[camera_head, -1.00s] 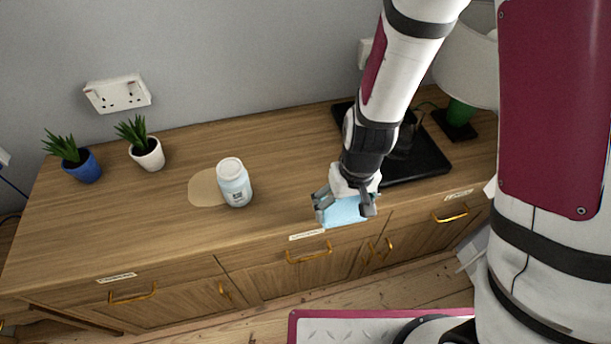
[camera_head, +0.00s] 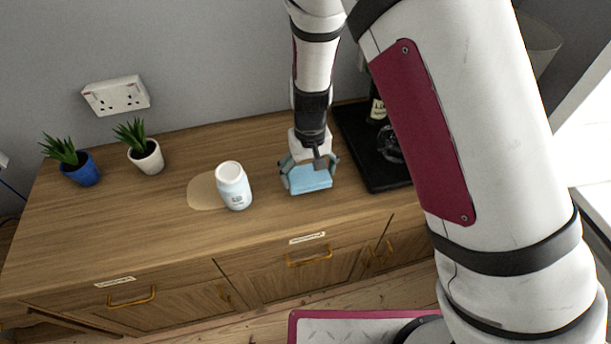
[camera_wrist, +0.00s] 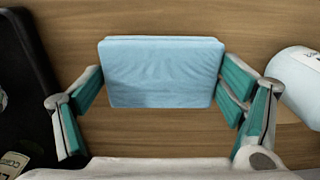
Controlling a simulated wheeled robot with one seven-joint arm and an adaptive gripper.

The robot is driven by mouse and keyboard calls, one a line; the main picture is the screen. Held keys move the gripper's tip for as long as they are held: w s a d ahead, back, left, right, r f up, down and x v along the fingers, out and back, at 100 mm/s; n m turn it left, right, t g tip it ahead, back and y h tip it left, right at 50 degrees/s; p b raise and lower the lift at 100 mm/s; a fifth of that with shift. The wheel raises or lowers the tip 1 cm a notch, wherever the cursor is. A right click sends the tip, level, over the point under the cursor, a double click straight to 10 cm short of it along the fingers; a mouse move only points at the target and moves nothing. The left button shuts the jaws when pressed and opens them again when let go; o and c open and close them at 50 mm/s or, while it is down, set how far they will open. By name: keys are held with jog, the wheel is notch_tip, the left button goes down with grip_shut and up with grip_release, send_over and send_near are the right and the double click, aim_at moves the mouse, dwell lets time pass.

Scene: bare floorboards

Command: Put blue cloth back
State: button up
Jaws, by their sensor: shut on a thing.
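The blue cloth (camera_head: 310,179) is a folded light-blue block over the wooden cabinet top. In the wrist view the cloth (camera_wrist: 162,72) spans the space between the two fingers. My gripper (camera_head: 310,174) is shut on the cloth, with a finger at each side of it; it also shows in the wrist view (camera_wrist: 162,90). I cannot tell whether the cloth touches the wood or hangs just above it.
A black tray (camera_head: 374,165) with a bottle (camera_head: 377,109) lies to the right. Two potted plants, blue (camera_head: 82,170) and white (camera_head: 147,157), stand at far left. The left front is clear.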

aim_at(305, 169)
jog(key=shift+w+a+f, duration=0.1)
jog(key=shift+w+a, duration=0.3)
jog(key=shift+w, duration=0.35)
jog(key=shift+f, duration=1.75)
jog(key=o, duration=0.8)
jog(key=shift+o, duration=0.2)
jog(key=shift+r, duration=0.1)
